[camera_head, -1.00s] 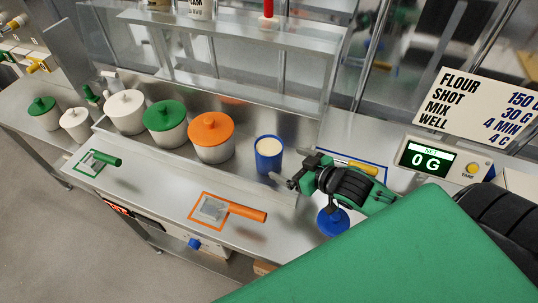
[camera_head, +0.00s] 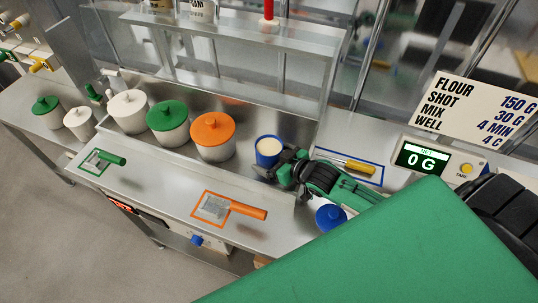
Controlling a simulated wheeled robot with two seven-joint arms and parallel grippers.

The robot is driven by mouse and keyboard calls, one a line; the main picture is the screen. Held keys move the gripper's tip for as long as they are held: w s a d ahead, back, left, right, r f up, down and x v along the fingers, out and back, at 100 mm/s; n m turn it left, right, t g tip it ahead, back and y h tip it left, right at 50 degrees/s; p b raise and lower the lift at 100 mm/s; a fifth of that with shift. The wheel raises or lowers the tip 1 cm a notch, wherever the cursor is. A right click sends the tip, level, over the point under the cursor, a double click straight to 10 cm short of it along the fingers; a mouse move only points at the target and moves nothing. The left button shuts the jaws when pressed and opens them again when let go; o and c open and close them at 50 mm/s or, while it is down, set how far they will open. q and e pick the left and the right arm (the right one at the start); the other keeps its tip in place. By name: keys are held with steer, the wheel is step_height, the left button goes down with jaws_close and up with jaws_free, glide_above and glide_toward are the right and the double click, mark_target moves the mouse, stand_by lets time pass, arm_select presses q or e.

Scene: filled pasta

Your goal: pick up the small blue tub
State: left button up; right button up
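The small blue tub (camera_head: 266,153) stands on the steel counter, right of the orange-lidded canister. It is uncovered and full of a pale cream-coloured content. My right gripper (camera_head: 276,170) comes in from the right and is at the tub's lower right side, with a finger in front of it. The gripper hides part of the tub's lower wall. I cannot tell whether the fingers press on it. My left gripper is not in view.
A blue lid (camera_head: 330,216) lies below my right arm. A yellow-handled tool (camera_head: 352,166) lies behind the arm. White canisters and a green-lidded canister (camera_head: 168,119) stand left. A scale display (camera_head: 423,157) reads 0 G.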

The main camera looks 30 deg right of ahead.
steer(key=c, duration=1.2)
steer(key=shift+c, duration=0.8)
steer(key=shift+r, duration=0.15)
